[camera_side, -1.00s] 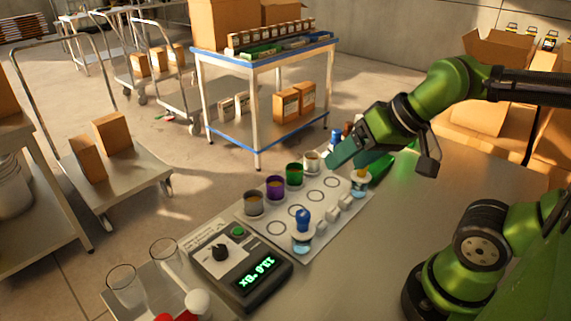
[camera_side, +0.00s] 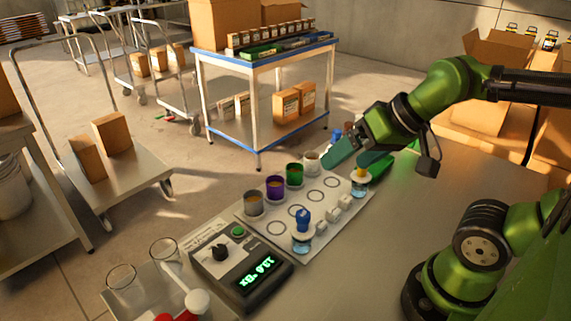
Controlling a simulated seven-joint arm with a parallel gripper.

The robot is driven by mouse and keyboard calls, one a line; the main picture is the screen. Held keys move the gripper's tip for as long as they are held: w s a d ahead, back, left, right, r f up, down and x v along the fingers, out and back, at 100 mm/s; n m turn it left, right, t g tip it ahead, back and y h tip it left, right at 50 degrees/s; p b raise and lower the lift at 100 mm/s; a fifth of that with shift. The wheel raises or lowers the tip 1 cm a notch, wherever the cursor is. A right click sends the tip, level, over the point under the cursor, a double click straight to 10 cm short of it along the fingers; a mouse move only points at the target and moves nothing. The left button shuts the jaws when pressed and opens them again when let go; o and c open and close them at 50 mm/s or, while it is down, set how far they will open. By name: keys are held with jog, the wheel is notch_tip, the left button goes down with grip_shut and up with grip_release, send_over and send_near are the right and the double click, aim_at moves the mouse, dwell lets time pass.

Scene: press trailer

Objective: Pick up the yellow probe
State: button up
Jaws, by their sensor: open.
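The yellow probe (camera_side: 360,173) stands upright in a small holder with a blue, clear base (camera_side: 359,189) at the far right end of the light mat. My gripper (camera_side: 354,159) is open, fingers pointing down and left, just above the probe. One teal finger is to the left of the probe's top and the other is close above and behind it. Nothing is between the fingers as far as I can see. Whether a finger touches the probe, I cannot tell.
A blue probe (camera_side: 303,220) stands in a similar holder nearer the front. Several coloured cups, including a purple one (camera_side: 275,188) and a green one (camera_side: 295,174), line the mat's (camera_side: 322,215) left side. A meter (camera_side: 240,262) with a lit display sits in front.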

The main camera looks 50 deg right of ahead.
jog(key=w+d+f+m+g+h, duration=0.1)
jog(key=w+d+f+g, duration=0.1)
jog(key=w+d, duration=0.25)
jog(key=n+g+h, duration=0.1)
jog(key=n+g, duration=0.4)
jog(key=n, duration=0.6)
send_over(362, 174)
jog(key=f, duration=0.2)
jog(key=shift+n, duration=0.3)
jog(key=f, duration=0.6)
jog(key=d+f, duration=0.1)
jog(key=f, duration=0.3)
jog(key=shift+w+f, duration=0.1)
jog(key=shift+w, duration=0.05)
jog(key=shift+w+f, duration=0.15)
jog(key=shift+f, duration=2.8)
jog(key=shift+c, duration=0.4)
